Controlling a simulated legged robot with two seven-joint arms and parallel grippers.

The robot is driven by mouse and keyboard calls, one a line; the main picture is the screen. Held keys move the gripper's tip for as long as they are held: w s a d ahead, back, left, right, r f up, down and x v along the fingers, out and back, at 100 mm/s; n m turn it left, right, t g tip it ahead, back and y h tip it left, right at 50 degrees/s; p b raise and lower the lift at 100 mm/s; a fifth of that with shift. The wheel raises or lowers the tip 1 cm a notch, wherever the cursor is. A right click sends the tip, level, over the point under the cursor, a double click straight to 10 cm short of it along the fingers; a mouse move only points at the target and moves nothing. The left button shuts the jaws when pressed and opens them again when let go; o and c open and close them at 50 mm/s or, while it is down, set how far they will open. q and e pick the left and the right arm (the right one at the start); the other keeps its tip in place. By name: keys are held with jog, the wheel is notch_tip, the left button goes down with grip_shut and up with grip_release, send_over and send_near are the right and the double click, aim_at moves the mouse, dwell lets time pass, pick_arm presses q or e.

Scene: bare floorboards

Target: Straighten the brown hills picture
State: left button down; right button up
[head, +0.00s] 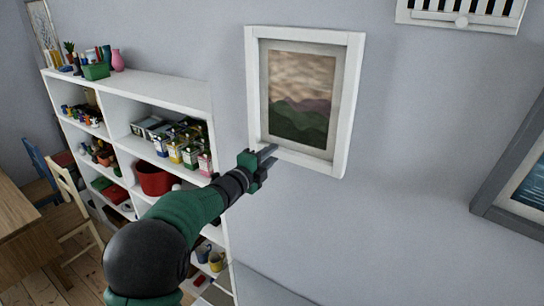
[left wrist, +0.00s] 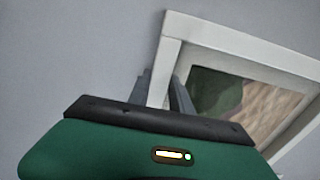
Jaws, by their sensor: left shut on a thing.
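The brown hills picture (head: 298,105) hangs on the grey wall in a white frame, with a brown cloudy sky over dark green hills. In the head view it looks slightly tilted, though the camera is angled too. My left gripper (head: 268,156) is at the frame's lower left corner. In the left wrist view the gripper's two fingers (left wrist: 160,92) stand on either side of the white frame's edge (left wrist: 166,75) and are shut on it. The lower parts of the fingers are hidden behind the gripper body. My right gripper is not in view.
A white shelf unit (head: 125,82) with pots, boxes and a red bucket (head: 153,179) stands left of the picture. A grey-framed picture (head: 490,200) hangs at the right. A white vent (head: 462,22) is high on the wall. The wall between is bare.

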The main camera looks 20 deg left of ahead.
pick_arm(q)
jog(key=c, duration=1.4)
grip_release()
jog(key=shift+a+f, duration=0.3)
jog(key=shift+a, duration=0.1)
jog(key=shift+o, duration=1.1)
jog(key=shift+s+a, duration=0.1)
jog(key=shift+a, duration=0.5)
jog(key=s+b, duration=0.2)
jog(key=s, duration=0.3)
jog(key=s+a+b, duration=0.1)
jog(key=s+b, duration=0.1)
jog(key=s, duration=0.4)
jog(key=s+a+b, duration=0.1)
jog(key=s+b, duration=0.2)
jog(key=s, duration=0.2)
jog(key=shift+s+a+f, duration=0.1)
jog(key=shift+s+a, duration=0.15)
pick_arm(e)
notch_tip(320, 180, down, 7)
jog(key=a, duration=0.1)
pick_arm(q)
jog(key=shift+d, duration=0.2)
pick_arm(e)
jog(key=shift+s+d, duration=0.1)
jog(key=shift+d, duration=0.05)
